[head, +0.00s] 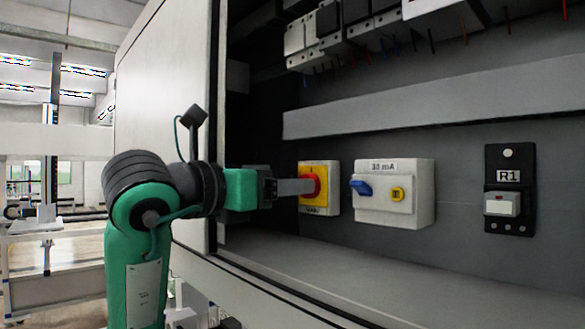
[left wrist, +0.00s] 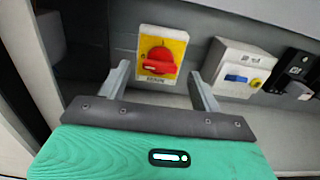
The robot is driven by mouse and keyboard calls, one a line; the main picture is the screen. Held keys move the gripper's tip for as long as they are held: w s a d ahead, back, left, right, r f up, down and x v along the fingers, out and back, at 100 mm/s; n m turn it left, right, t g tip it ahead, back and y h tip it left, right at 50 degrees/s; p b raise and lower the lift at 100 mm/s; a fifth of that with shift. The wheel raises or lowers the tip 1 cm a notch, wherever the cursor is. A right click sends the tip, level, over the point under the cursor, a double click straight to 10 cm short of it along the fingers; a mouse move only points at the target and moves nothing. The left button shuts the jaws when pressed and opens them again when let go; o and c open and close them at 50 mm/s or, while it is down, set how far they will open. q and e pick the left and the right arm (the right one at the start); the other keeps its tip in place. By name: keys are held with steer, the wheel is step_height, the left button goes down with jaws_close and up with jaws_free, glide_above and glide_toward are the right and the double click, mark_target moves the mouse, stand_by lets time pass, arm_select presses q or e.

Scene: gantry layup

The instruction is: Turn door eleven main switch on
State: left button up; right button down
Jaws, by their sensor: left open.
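The main switch is a red rotary knob (left wrist: 158,62) on a yellow plate (left wrist: 176,46), fixed to the cabinet's back panel. Its handle looks roughly level in the left wrist view, with a white mark on its left part. In the head view the knob (head: 316,183) is partly hidden behind my finger. My left gripper (head: 300,187) is open in front of the switch. In the left wrist view its fingers (left wrist: 160,74) stand to either side of the knob. The label under the knob is too small to read.
Right of the switch is a white box (head: 395,195) marked 30 mA with a blue lever (head: 361,188). Further right is a black R1 unit (head: 509,190). A grey duct (head: 430,108) runs above. The open cabinet door (head: 165,95) stands left, close to my arm.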

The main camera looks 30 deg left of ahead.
arm_select(q)
steer(key=shift+p+x, duration=0.45)
steer(key=shift+x, duration=0.8)
steer(key=shift+s, duration=0.15)
steer(key=c, duration=1)
arm_select(e)
steer(key=shift+s+d+r, duration=0.15)
steer(key=shift+d+r, duration=0.15)
steer(key=shift+r, duration=0.4)
